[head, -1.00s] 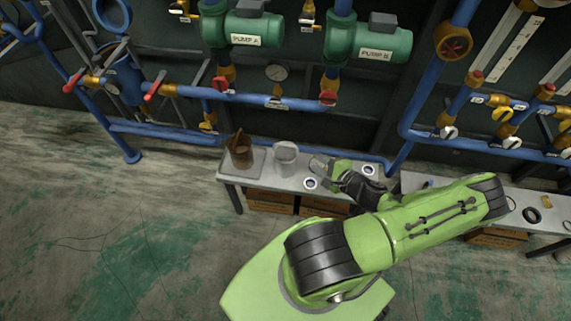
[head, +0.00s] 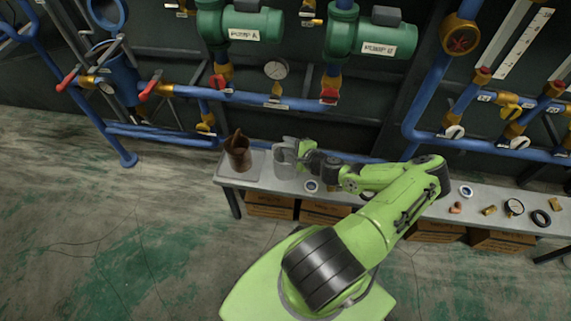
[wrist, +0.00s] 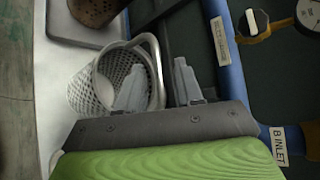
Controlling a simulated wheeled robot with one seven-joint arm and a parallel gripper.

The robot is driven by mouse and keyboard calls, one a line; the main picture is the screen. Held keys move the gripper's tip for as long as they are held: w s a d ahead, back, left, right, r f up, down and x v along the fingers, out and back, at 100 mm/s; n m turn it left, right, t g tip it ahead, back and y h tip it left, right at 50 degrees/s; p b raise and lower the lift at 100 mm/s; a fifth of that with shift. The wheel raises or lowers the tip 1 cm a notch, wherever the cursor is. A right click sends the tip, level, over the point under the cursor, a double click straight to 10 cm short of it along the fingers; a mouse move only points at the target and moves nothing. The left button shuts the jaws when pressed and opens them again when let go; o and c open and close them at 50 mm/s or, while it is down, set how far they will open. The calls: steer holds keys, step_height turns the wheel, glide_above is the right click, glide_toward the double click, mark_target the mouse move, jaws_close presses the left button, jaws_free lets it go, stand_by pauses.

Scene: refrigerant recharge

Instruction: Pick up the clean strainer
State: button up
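The clean strainer (head: 283,164) is a light grey mesh basket standing on the bench beside the tray. In the wrist view the strainer (wrist: 84,88) shows its open mouth and a raised rim or handle loop. My gripper (head: 296,150) is at the strainer's right side, near its top. In the wrist view my gripper (wrist: 160,84) is open, with its two fingers apart. One finger overlaps the basket mouth and the other is outside the loop. I cannot tell whether either finger touches it.
A brown, dirty strainer (head: 239,154) stands on a grey tray (head: 257,161) to the left. A blue pipe (wrist: 225,60) runs close behind the gripper.

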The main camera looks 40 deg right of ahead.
jaws_close()
steer(key=shift+r, duration=0.1)
